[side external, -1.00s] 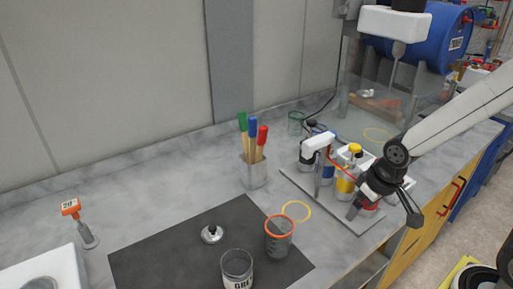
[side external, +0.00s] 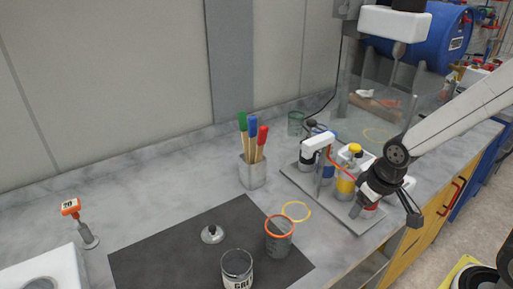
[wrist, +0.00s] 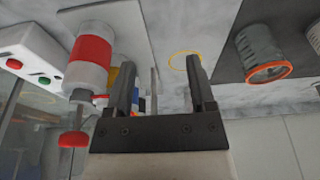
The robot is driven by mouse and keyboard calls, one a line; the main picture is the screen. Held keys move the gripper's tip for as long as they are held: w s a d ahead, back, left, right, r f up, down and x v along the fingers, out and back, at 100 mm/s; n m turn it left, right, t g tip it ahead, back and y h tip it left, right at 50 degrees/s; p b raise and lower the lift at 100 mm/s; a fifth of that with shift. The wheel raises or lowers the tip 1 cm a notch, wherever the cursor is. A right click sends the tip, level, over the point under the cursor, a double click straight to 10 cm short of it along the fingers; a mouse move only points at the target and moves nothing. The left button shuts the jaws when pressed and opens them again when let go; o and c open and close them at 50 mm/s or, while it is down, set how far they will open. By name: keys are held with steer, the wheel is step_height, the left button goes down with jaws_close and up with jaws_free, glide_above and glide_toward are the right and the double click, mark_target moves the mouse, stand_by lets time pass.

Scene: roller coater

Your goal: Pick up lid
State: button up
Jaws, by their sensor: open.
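A small silver disc with a knob, which looks like the lid (side external: 212,234), lies on the dark mat (side external: 150,262). The lid is not visible in the wrist view. My gripper (side external: 384,215) is far to the right of it, by the grey plate of bottles. In the wrist view my gripper (wrist: 157,75) has its fingers apart with nothing held between them. A grey can with dark lettering (side external: 237,270) and an orange-rimmed cup (side external: 279,240) stand on the mat, right of the lid. The cup also shows in the wrist view (wrist: 262,52).
A holder with green, blue and red-handled tools (side external: 253,172) stands behind the mat. A yellow ring (side external: 297,211) lies near the cup. Bottles, including a yellow-capped one (side external: 346,180), crowd the plate beside my gripper.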

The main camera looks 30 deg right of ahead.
steer(key=shift+r, duration=0.1)
step_height(320, 180, up, 5)
steer(key=m+g+y, duration=0.3)
steer(key=m+y, duration=0.2)
steer(key=m, duration=1.3)
glide_above(212, 227)
steer(key=d, duration=0.3)
steer(key=shift+h, duration=0.3)
steer(key=shift+a+f, duration=0.2)
steer(key=shift+f, duration=2.4)
steer(key=shift+a+f, duration=0.2)
steer(key=shift+f, duration=2.35)
